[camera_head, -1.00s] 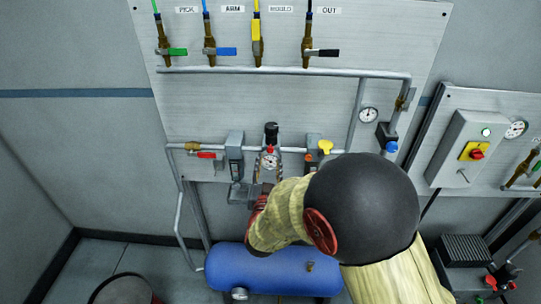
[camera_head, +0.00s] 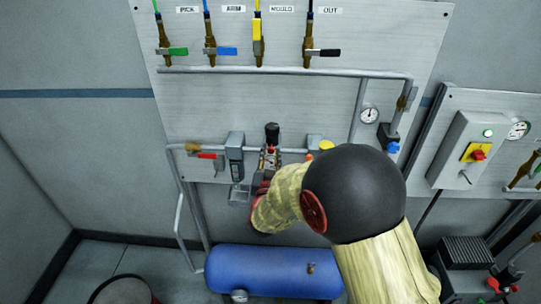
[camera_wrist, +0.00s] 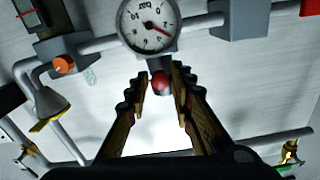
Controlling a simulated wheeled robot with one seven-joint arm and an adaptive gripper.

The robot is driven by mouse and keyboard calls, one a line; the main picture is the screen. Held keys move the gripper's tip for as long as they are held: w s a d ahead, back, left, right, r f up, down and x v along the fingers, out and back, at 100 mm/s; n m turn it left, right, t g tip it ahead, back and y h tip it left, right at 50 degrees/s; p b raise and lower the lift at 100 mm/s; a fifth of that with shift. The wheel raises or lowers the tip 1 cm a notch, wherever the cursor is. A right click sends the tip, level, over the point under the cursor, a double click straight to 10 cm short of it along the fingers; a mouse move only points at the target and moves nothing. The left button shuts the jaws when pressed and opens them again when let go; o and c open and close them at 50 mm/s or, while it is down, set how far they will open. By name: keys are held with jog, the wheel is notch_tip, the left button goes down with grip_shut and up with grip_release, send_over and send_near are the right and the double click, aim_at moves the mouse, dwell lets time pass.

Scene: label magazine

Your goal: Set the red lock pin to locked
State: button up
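The red lock pin shows as a round red knob (camera_wrist: 160,82) below the pressure gauge (camera_wrist: 148,24) in the wrist view, which is upside down. My gripper (camera_wrist: 160,76) is open, with one fingertip on each side of the red knob. Gaps show on both sides, so the fingers do not appear to press on it. In the head view the pin is small, at the regulator with the black knob (camera_head: 272,133), and my forearm and wrist partly cover that area. Whether the pin stands locked cannot be told.
A grey unit (camera_head: 235,160) and a red-handled valve (camera_head: 207,156) sit left of the regulator in the head view. An orange knob (camera_wrist: 64,65) is close by in the wrist view. A blue tank (camera_head: 270,272) lies below. Pipes run along the panel (camera_head: 280,105).

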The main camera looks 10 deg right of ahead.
grip_shut()
dwell(0.4)
jog(key=shift+b+x, duration=0.6)
jog(key=shift+x, duration=0.35)
jog(key=shift+r, duration=0.1)
jog(key=shift+o, duration=2.2)
grip_release()
